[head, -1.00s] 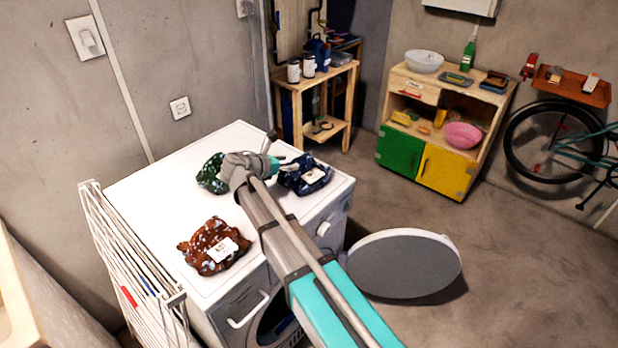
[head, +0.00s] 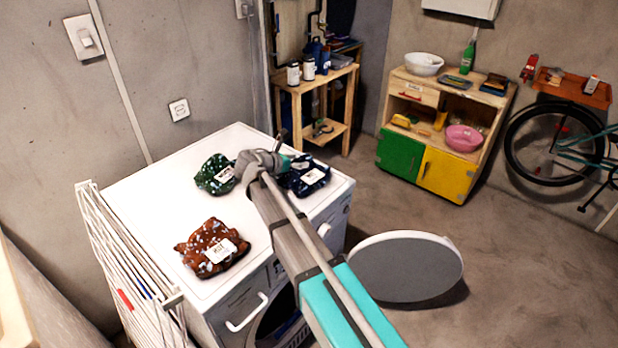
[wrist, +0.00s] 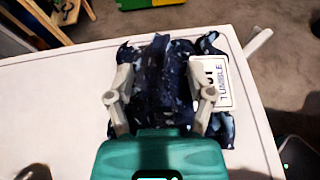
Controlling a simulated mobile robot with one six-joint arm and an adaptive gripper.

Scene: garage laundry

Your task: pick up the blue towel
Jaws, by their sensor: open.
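The blue towel (head: 311,176) is a crumpled dark blue patterned bundle with a white label, lying on top of the white washing machine (head: 185,175) near its right back corner. My gripper (wrist: 163,92) is open over the towel (wrist: 172,70) in the wrist view. One finger is on each side of a raised fold, and the label lies just right of the right finger. I cannot tell whether the fingers touch the cloth. In the head view my wrist hides the towel's left part.
A green patterned bundle (head: 214,175) lies left of my wrist, and a brown one (head: 211,247) nearer the front, both labelled. A drying rack (head: 130,270) leans at the machine's left side. A round grey-topped object (head: 407,270) stands to the right.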

